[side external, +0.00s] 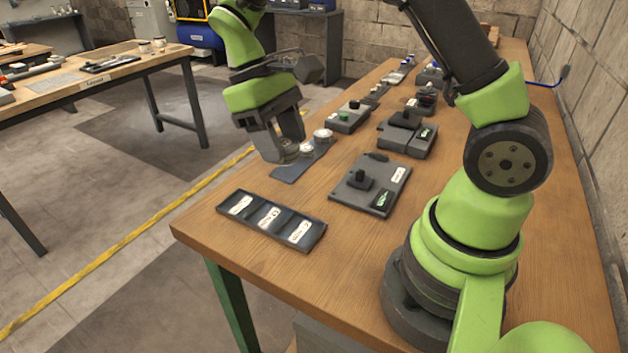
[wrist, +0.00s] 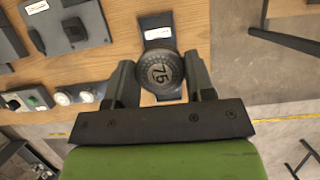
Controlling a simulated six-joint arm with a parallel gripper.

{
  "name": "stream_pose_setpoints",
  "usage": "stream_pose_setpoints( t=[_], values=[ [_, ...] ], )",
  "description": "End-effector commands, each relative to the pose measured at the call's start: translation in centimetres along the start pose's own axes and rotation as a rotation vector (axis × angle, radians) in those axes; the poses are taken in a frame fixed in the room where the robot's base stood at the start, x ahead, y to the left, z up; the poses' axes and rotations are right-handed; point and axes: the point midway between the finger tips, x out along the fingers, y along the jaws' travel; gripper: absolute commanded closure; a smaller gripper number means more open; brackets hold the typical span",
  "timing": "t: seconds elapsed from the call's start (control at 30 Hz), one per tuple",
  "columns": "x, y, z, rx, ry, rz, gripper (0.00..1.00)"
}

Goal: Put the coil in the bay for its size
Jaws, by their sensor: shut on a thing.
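My gripper (side external: 289,153) is shut on a round dark coil (wrist: 160,72), whose ribbed top bears a number that looks like 75. In the wrist view the coil sits between the two fingers, over a dark tray (wrist: 150,19) whose ends show beyond it. In the side view the three-bay tray (side external: 224,208) lies near the table's front corner, each bay with a white label too small to read. My gripper appears above and behind that tray in the picture. The bays look empty there. In the wrist view the coil hides all but one label.
A dark plate (side external: 286,176) with pale round pieces (side external: 323,135) lies behind the tray. A flat box with a black knob (side external: 359,180) stands right of it, and a box with a green button (side external: 347,120) farther back. The table (side external: 205,236) is bare around the tray.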

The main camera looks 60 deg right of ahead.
Motion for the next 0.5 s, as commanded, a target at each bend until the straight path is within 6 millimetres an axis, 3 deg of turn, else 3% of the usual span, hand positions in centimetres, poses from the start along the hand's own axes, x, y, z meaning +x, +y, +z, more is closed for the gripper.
stream_pose_setpoints(
  t=[0.13,0.23,0.37,0.5],
  values=[
    [0.4,2.0,-0.4,-0.053,-0.002,0.023,0.82],
    [1.1,5.3,-0.9,-0.161,-0.003,0.068,0.82],
    [2.6,11.9,-1.2,-0.4,-0.005,0.167,0.82],
    [4.5,19.3,-0.2,-0.734,-0.005,0.304,0.82]
  ],
)
